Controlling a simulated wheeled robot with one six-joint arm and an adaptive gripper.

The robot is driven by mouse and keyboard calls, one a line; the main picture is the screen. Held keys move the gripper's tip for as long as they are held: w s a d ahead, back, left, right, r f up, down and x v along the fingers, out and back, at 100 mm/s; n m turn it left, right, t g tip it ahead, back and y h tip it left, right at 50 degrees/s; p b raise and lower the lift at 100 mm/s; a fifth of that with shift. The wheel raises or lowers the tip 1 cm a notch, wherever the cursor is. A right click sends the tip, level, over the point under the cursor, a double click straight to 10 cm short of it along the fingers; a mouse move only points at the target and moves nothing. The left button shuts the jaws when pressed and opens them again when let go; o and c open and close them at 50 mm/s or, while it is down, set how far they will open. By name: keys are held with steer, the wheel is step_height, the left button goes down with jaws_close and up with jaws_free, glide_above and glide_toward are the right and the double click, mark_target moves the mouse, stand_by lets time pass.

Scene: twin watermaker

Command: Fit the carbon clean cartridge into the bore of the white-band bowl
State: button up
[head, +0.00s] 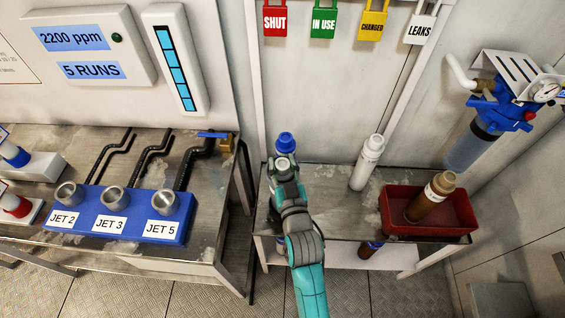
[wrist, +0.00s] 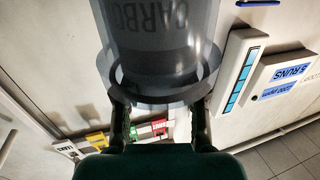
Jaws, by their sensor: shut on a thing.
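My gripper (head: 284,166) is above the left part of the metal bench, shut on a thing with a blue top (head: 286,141). In the wrist view, a grey cylinder lettered "CARBO" (wrist: 165,30), seemingly the carbon clean cartridge, stands before the fingers. A see-through ring with a dark edge surrounds the cylinder's lower end in that picture, between the fingertips. I cannot tell whether the ring belongs to the cylinder or to a bowl. I cannot make out the white-band bowl for sure; my gripper and arm hide part of the bench.
A white cartridge (head: 368,162) stands on the bench. A brown cartridge (head: 430,199) leans in a red tray (head: 466,229) at right. A blue-headed filter housing (head: 492,112) hangs on the right wall. A blue jet block (head: 120,217) sits on the left bench, across a gap.

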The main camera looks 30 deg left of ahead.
steer(key=o, duration=1)
steer(key=shift+o, duration=0.2)
steer(key=shift+f, duration=0.1)
steer(key=v, duration=1.2)
